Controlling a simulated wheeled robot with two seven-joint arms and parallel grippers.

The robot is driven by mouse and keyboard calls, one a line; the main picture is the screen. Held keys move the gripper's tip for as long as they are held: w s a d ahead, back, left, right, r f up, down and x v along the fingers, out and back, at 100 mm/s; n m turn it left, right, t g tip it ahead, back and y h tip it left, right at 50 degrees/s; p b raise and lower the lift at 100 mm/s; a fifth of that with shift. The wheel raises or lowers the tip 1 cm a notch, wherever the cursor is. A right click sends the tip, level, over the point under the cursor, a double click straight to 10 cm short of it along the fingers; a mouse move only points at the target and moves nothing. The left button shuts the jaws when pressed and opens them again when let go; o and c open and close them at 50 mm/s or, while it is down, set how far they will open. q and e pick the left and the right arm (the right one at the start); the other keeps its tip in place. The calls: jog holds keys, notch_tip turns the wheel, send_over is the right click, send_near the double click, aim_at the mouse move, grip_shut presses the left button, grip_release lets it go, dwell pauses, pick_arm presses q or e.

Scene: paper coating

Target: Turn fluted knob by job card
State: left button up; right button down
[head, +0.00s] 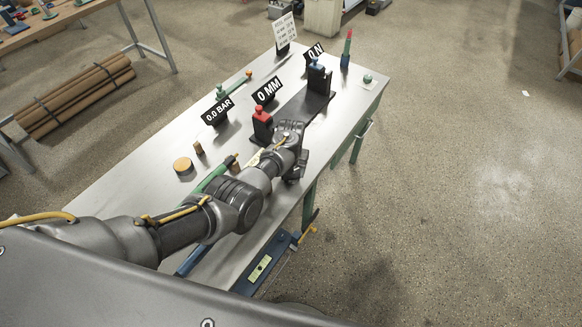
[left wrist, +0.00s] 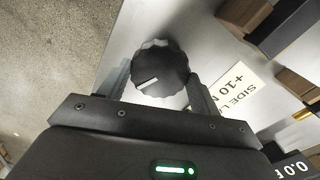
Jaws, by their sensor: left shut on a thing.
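The black fluted knob (left wrist: 160,62) fills the middle of the left wrist view, with a pale pointer line on its face. My left gripper (left wrist: 161,80) is shut on it, one finger on each side. In the head view my left gripper (head: 289,136) is low over the bench beside the red-topped black block, and hides the knob. The white job card (head: 286,30) stands at the far end of the bench; its small print is unreadable. Displays read "0.0 BAR" (head: 217,111), "0 MM" (head: 267,90) and "0 N" (head: 314,52). My right gripper is not in view.
A label (left wrist: 243,80) reading "SIDE L…, +10 N" lies beside the knob. The red-topped block (head: 262,126) and blue-topped block (head: 318,80) stand on a dark rail. The bench's near left part (head: 125,180) has bare room.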

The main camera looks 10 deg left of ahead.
pick_arm(q)
jog(key=n, duration=0.3)
jog(key=shift+n, duration=0.4)
jog(key=shift+s+n+p, duration=0.1)
jog(key=shift+n+p, duration=0.2)
jog(key=shift+n, duration=0.2)
jog(key=shift+f, duration=0.1)
jog(key=o, duration=1)
